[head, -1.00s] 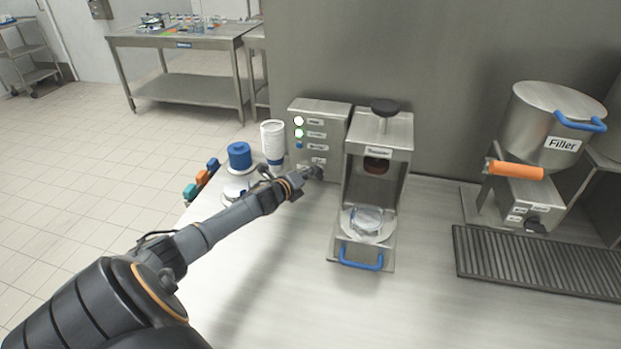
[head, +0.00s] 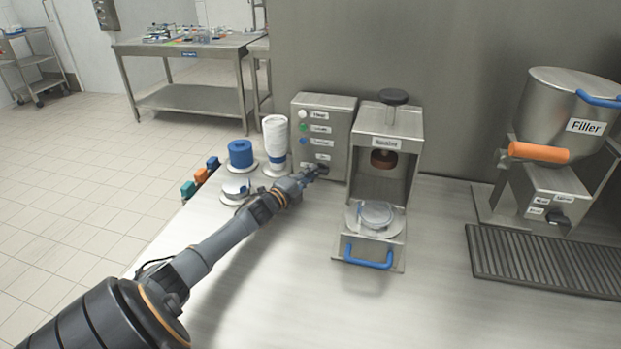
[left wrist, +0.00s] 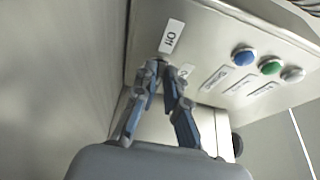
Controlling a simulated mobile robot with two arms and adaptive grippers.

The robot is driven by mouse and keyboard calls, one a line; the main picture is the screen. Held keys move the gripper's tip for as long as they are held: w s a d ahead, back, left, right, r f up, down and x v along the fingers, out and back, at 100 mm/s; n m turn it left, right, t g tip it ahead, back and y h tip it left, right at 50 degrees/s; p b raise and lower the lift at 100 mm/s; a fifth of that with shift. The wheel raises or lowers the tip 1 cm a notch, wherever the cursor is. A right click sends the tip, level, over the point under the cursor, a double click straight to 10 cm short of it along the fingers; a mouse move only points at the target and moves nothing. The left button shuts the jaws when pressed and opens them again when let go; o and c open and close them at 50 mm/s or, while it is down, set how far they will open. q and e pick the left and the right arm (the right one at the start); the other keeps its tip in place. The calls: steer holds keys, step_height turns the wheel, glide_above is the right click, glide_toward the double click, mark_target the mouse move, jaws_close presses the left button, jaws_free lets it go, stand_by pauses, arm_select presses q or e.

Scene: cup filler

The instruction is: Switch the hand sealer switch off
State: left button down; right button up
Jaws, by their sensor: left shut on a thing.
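The hand sealer's steel control box (head: 327,118) stands on the counter against the wall, beside the sealer press (head: 391,125). Its front carries a white, a green and a blue round light with labels; none looks brightly lit.
A stack of white cups (head: 275,135) and a blue roll (head: 241,153) stand left of the box, close to my left arm. The press's blue handle (head: 368,257) sticks out in front. The filler (head: 558,115) and a drain grate (head: 545,262) are at the right. The front counter is clear.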

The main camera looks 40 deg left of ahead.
stand_by(0.3)
arm_select(q)
steer(key=c, duration=1.4)
jaws_free()
steer(key=shift+s, duration=0.1)
steer(key=shift+s+f, duration=0.15)
steer(key=shift+s, duration=0.45)
steer(key=s, duration=0.3)
steer(key=s+d, duration=0.1)
steer(key=s, duration=0.6)
steer(key=shift+s+d, duration=0.15)
steer(key=shift+s, duration=0.15)
